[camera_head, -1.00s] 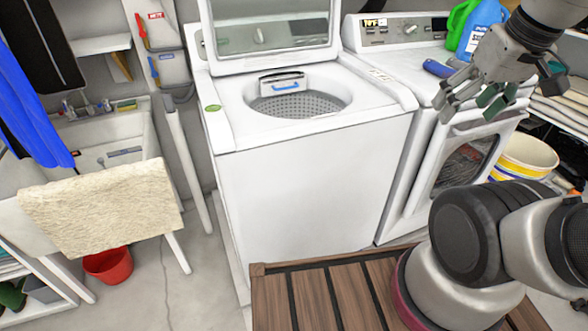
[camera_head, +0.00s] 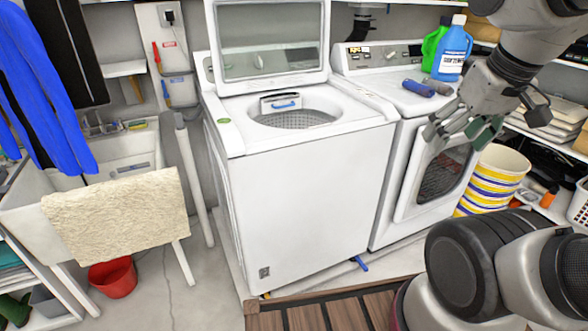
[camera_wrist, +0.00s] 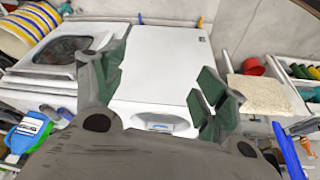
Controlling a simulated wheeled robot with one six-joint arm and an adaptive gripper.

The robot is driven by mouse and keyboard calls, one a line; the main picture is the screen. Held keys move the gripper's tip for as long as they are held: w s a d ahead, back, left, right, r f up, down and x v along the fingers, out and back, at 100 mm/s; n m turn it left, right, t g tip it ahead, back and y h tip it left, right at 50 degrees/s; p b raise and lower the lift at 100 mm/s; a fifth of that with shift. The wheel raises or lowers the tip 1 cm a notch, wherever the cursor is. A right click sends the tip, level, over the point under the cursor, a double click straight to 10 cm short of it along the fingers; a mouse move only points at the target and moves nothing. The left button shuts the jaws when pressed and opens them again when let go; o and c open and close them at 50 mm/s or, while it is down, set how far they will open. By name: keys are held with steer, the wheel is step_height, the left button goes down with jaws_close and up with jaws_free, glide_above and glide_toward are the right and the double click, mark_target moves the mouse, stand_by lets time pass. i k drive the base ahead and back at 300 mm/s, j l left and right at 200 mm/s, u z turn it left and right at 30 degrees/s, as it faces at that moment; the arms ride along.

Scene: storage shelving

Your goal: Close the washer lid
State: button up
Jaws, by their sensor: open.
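The white top-loading washer (camera_head: 305,195) stands in the middle of the head view. Its lid (camera_head: 268,42) is raised upright at the back, with a window in it. The round tub opening (camera_head: 292,117) is uncovered, and a blue-marked dispenser shows at its rear edge. My gripper (camera_head: 462,128) is open and empty, in front of the dryer and to the right of the washer, apart from the lid. In the wrist view my gripper's fingers (camera_wrist: 160,85) are spread wide, with the washer's white body (camera_wrist: 160,62) between and beyond them. The lid is hard to make out there.
The dryer (camera_head: 405,185) stands right of the washer, with a blue detergent bottle (camera_head: 454,50) and a green bottle (camera_head: 434,42) on top. A striped bucket (camera_head: 495,180) is at the right. A sink with a beige towel (camera_head: 118,212) stands left. A red bucket (camera_head: 113,278) is on the floor.

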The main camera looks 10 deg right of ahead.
mark_target(225, 87)
steer(key=i+j, duration=0.1)
steer(key=j, duration=0.25)
steer(key=i+j+u, duration=0.1)
steer(key=j, duration=0.3)
steer(key=i+j, duration=0.2)
steer(key=j, duration=0.15)
steer(key=i+j, duration=0.1)
steer(key=j, duration=0.25)
steer(key=i+j+u, duration=0.1)
steer(key=j, duration=0.25)
steer(key=i+j, duration=0.2)
steer(key=j, duration=0.15)
